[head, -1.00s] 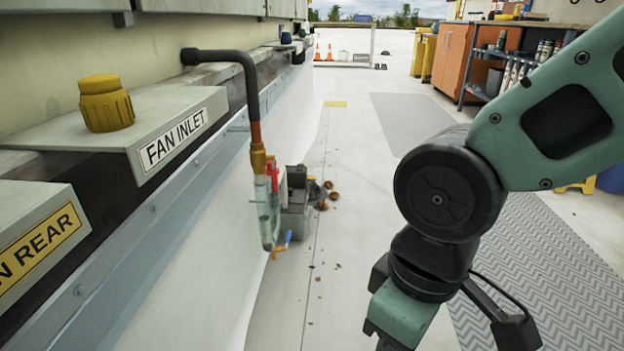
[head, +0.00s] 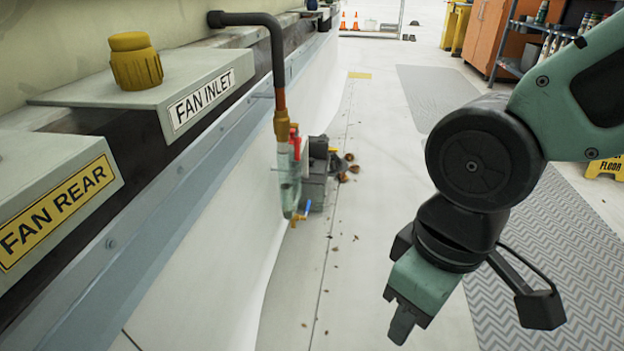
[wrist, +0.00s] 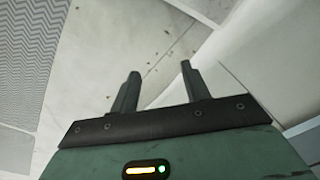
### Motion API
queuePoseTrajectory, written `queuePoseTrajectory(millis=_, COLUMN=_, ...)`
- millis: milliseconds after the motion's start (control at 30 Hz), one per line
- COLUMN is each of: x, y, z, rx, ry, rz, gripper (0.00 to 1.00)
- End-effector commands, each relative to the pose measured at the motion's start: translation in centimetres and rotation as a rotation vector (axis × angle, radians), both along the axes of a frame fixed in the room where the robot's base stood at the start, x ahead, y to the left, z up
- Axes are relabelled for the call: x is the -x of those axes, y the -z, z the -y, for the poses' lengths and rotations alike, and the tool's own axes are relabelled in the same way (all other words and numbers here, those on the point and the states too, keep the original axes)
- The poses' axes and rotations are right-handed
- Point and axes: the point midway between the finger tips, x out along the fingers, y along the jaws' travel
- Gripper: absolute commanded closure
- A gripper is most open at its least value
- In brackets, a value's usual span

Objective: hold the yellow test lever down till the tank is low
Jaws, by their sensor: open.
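A clear upright tank (head: 289,185) hangs below a copper and black pipe (head: 277,60) beside the white wall, left of centre in the head view. A red fitting (head: 295,142) is at its top. A small yellow-orange piece (head: 299,219) and a blue handle (head: 307,207) show near its bottom; I cannot tell whether the yellow piece is the test lever. My gripper (head: 403,322) points down, to the right of the tank and apart from it. In the wrist view my gripper (wrist: 160,72) is open and empty, with pale floor between the fingers.
The FAN INLET ledge (head: 110,95) with a yellow cap (head: 136,62) juts out at left. A grey mat (head: 570,260) lies at right. The floor between is mostly clear.

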Motion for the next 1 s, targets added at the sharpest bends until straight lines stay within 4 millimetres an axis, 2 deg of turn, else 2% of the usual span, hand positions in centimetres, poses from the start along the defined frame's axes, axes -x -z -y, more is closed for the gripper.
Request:
queuePoseTrajectory(millis=33, x=0.0, y=0.0, z=0.0, rx=0.000, ry=0.000, rz=0.000, gripper=0.67)
queuePoseTrajectory(millis=133, x=0.0, y=-0.5, z=0.0, rx=0.000, ry=0.000, rz=0.000, gripper=0.94)
queuePoseTrajectory(millis=167, x=0.0, y=-0.8, z=0.0, rx=0.000, ry=0.000, rz=0.000, gripper=1.00)
queuePoseTrajectory(millis=267, x=0.0, y=-2.5, z=0.0, rx=0.000, ry=0.000, rz=0.000, gripper=1.00)
queuePoseTrajectory(millis=367, x=0.0, y=-4.9, z=0.0, rx=0.000, ry=0.000, rz=0.000, gripper=1.00)
queuePoseTrajectory(millis=600, x=0.0, y=-12.1, z=0.0, rx=-0.001, ry=0.000, rz=0.001, gripper=1.00)
queuePoseTrajectory(millis=700, x=0.0, y=-14.1, z=0.0, rx=-0.001, ry=0.000, rz=0.001, gripper=1.00)
queuePoseTrajectory(millis=800, x=0.0, y=-14.8, z=0.0, rx=0.000, ry=0.000, rz=0.000, gripper=1.00)
queuePoseTrajectory(millis=1000, x=0.0, y=-14.5, z=0.0, rx=0.000, ry=0.000, rz=0.000, gripper=1.00)
